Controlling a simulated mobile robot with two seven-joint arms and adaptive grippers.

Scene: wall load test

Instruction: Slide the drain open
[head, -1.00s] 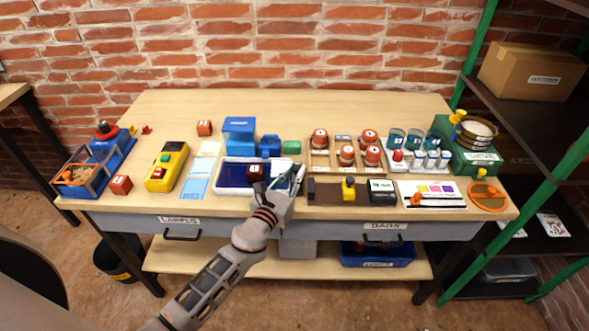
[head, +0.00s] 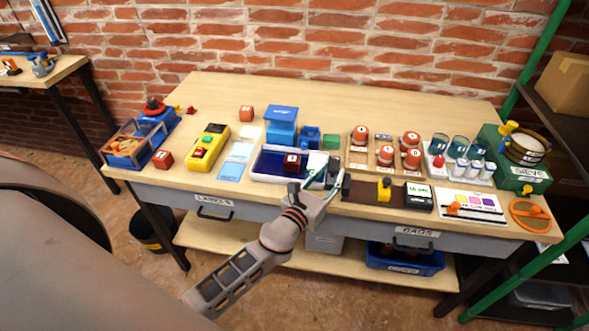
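No part is labelled as a drain, and I cannot tell for sure which part it is. A brown channel (head: 361,192) with a yellow upright piece (head: 384,188) lies along the front of the table. A blue tray (head: 268,170) with a white rim is left of it; a red cube (head: 292,162) and a pale plate (head: 317,163) show at its right half. My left gripper (head: 323,183) is over the tray's front right corner, left of the channel. Its fingers look spread, with nothing clearly held. Contact with the tray is unclear. My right gripper is out of view.
A dark box with a small screen (head: 419,196) stands right of the channel. A wooden rack of red-topped jars (head: 386,152) is behind. A yellow control box (head: 208,147) is left. A green sieve unit (head: 520,172) is far right.

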